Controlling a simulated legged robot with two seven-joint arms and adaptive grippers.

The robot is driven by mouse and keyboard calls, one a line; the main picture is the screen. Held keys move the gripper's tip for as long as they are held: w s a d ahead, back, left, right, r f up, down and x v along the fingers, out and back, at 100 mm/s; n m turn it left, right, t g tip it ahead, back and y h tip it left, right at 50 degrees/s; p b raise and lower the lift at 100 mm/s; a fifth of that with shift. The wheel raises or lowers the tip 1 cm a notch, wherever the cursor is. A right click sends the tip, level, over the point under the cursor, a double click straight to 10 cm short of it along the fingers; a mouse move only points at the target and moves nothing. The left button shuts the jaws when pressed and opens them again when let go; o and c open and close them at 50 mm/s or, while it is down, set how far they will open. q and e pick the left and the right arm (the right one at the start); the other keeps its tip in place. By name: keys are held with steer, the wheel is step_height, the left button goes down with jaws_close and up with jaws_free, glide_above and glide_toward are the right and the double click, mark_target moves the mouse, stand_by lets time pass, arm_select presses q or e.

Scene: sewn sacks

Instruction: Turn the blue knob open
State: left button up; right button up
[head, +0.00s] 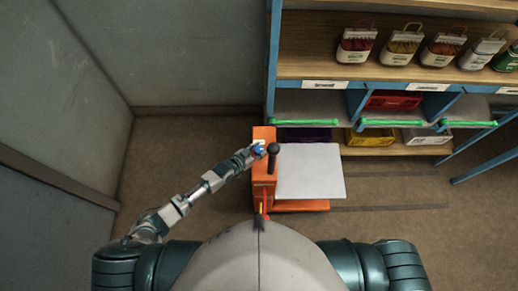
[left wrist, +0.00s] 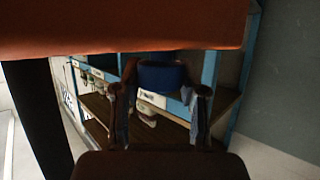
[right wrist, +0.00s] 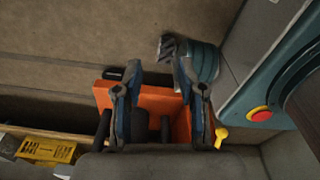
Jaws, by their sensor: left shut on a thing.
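The blue knob (head: 260,149) is at the top of the orange machine (head: 263,182), left of a black upright handle (head: 273,158). My left gripper (head: 251,153) reaches it from the left and is shut on it. In the left wrist view the blue knob (left wrist: 160,75) sits between the fingertips, below the machine's orange body (left wrist: 120,30). How far the knob is turned cannot be told. My right gripper (right wrist: 158,82) shows only in its own wrist view. Its fingers are apart with nothing between them, and an orange part (right wrist: 150,100) lies beyond.
A pale flat plate (head: 312,170) extends right from the machine. A wooden shelf (head: 330,66) with several bags and blue-framed bins stands behind. A grey wall (head: 60,90) is on the left. The brown floor between wall and machine is clear.

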arm_select(q)
steer(key=m+h+b, duration=0.1)
steer(key=b, duration=0.2)
steer(key=shift+w+g, duration=0.2)
steer(key=shift+g, duration=0.1)
steer(key=shift+b, duration=0.5)
steer(key=shift+s, duration=0.1)
steer(key=shift+r, duration=0.1)
steer(key=o, duration=1.1)
steer(key=shift+o, duration=0.2)
